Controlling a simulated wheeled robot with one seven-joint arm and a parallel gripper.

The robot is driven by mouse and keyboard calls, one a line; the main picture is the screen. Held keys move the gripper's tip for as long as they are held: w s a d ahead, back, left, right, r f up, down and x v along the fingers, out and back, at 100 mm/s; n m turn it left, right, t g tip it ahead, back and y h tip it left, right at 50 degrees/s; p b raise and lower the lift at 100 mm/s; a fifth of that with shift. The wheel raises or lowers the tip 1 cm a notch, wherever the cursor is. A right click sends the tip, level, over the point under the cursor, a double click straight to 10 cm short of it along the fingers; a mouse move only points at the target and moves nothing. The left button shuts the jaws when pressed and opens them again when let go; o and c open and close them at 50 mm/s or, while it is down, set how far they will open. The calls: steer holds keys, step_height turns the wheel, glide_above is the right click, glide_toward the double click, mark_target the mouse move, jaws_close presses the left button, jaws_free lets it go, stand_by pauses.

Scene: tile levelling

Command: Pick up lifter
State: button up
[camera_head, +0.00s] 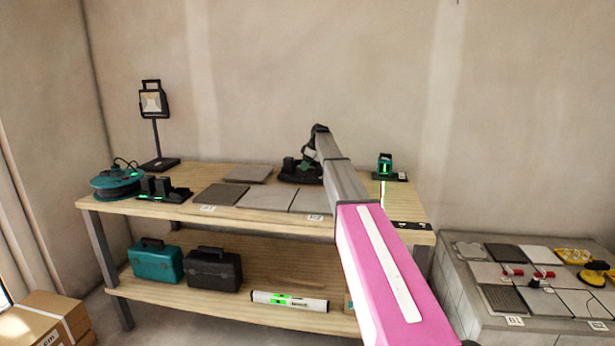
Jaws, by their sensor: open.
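My arm reaches from the lower right over the workbench. Its dark end bends down to my gripper (308,153), which is small and dark here; it is open. It is just above or beside a black object (297,175) at the back middle of the bench top, partly hidden by my arm. I cannot tell if they touch, or if that object is the lifter. A yellow and black tool (595,276) on the tiled block at the right also looks like a possible lifter.
The wooden workbench (120,208) bears grey tiles (221,194), a teal cable reel (117,184), a work lamp (153,102) and a green laser level (385,165). Toolboxes (213,268) and a spirit level (289,301) lie below. Red-handled tools (512,272) lie on the tiled block (462,300).

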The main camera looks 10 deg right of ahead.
steer(key=shift+f, duration=0.2)
stand_by(0.4)
jaws_close()
steer(key=shift+r, duration=0.1)
